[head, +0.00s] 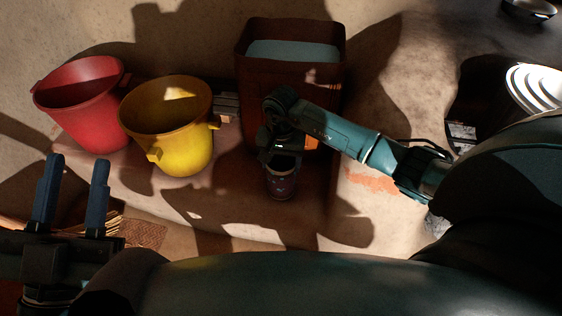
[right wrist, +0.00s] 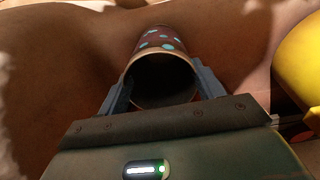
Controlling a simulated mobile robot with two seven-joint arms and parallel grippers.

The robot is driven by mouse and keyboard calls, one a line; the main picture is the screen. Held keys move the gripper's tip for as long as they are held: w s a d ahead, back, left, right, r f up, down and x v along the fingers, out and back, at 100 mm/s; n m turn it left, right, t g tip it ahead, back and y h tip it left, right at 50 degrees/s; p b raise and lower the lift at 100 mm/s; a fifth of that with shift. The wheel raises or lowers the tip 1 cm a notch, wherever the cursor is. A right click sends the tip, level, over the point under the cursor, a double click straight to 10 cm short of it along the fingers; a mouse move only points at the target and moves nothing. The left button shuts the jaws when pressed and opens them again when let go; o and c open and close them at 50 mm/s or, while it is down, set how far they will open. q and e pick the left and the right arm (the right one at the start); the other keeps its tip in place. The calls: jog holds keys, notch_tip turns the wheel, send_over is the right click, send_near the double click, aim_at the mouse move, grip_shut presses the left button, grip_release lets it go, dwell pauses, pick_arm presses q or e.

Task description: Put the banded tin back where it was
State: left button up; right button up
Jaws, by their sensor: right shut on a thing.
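A dark reddish tin (head: 281,183) with an open top stands upright in the head view, in front of the brown square bin. In the right wrist view the tin (right wrist: 158,42) shows turquoise spots; I make out no clear bands. My right gripper (head: 281,158) is shut on the tin, with a finger on each side near its rim. I cannot tell whether the tin's base touches the ledge. My left gripper (head: 72,182) is open and empty at the lower left, well away from the tin.
A red bucket (head: 82,112) and a yellow bucket (head: 170,143) stand left of the tin. A brown square bin (head: 250,85) with pale blue contents is behind it. A woven item (head: 143,234) lies at lower left. The ledge (head: 215,212) left of the tin is clear.

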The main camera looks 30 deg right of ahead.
jog(key=shift+f, duration=0.1)
jog(key=shift+f, duration=0.15)
pick_arm(q)
jog(key=shift+r, duration=0.2)
pick_arm(e)
jog(key=o, duration=1.1)
pick_arm(q)
jog(key=shift+s+d+f+n+g+y+p, duration=0.1)
jog(key=shift+s+f+n+g+y+p, duration=0.15)
jog(key=shift+f+n+y+p, duration=0.45)
jog(key=shift+s+a+f+n+g+y+p, duration=0.1)
jog(key=shift+f+n+g+y+p, duration=0.3)
jog(key=shift+f+p, duration=0.5)
jog(key=shift+s+d+f+n+g+y+p, duration=0.1)
jog(key=shift+s+f+n+g+y+p, duration=0.15)
jog(key=shift+f+y+p, duration=0.55)
pick_arm(e)
jog(key=shift+r, duration=6.3)
pick_arm(q)
jog(key=shift+r, duration=0.15)
